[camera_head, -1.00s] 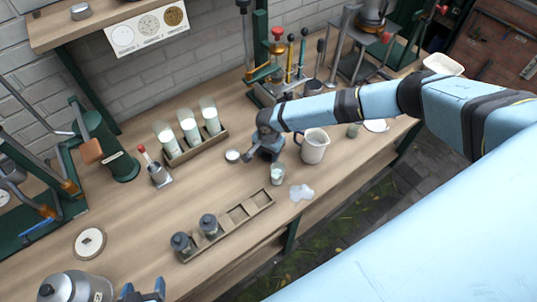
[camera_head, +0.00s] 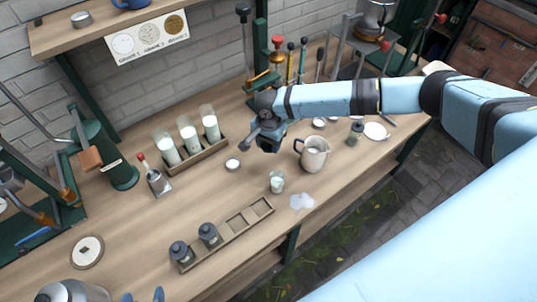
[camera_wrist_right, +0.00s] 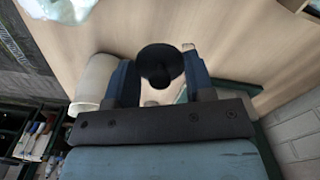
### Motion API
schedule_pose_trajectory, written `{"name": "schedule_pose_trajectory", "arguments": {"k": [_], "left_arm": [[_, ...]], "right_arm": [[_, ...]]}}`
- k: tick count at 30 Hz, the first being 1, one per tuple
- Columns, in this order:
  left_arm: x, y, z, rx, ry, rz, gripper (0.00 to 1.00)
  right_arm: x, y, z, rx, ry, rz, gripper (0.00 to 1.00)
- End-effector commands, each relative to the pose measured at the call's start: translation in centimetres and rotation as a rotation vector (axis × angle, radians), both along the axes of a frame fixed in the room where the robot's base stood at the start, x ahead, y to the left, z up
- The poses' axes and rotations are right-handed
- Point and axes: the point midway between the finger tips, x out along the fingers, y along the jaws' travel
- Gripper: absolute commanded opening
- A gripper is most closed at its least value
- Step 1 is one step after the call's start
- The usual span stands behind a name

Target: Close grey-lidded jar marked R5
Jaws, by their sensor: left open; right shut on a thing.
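An open glass jar (camera_head: 277,183) with pale contents and no lid stands near the front edge of the bench; I cannot read a mark on it. My right gripper (camera_head: 268,143) is above the bench, behind the open jar and apart from it. In the right wrist view its fingers (camera_wrist_right: 163,75) are shut on a dark grey round lid (camera_wrist_right: 158,62).
A pitcher (camera_head: 312,154) stands right of the open jar, a pale spill (camera_head: 302,202) in front. Two grey-lidded jars (camera_head: 208,235) sit in a compartmented wooden tray (camera_head: 240,222). A rack (camera_head: 205,155) of tall glasses is behind left. A small round dish (camera_head: 232,164) lies nearby.

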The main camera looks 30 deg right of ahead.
Motion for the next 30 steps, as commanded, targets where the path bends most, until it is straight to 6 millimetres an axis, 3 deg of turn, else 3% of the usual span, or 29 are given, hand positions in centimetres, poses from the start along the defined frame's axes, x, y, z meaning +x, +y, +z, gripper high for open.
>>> {"name": "schedule_pose_trajectory", "arguments": {"k": [6,13,19,30], "left_arm": [[0.1,-0.1,-0.5,-0.002,-0.002,-0.002,0.73],[0.2,-0.1,-0.8,-0.001,-0.002,-0.004,0.73],[0.2,-0.2,-0.8,-0.002,-0.002,-0.005,0.73],[0.1,-0.2,-0.8,-0.002,-0.002,-0.006,0.73]], "right_arm": [[0.0,0.0,5.1,0.001,-0.003,0.000,0.27],[0.0,0.0,8.7,0.001,-0.001,0.000,0.27],[0.0,0.0,10.0,-0.001,0.000,0.000,0.27],[0.0,0.0,10.2,-0.001,-0.001,0.000,0.27]]}}
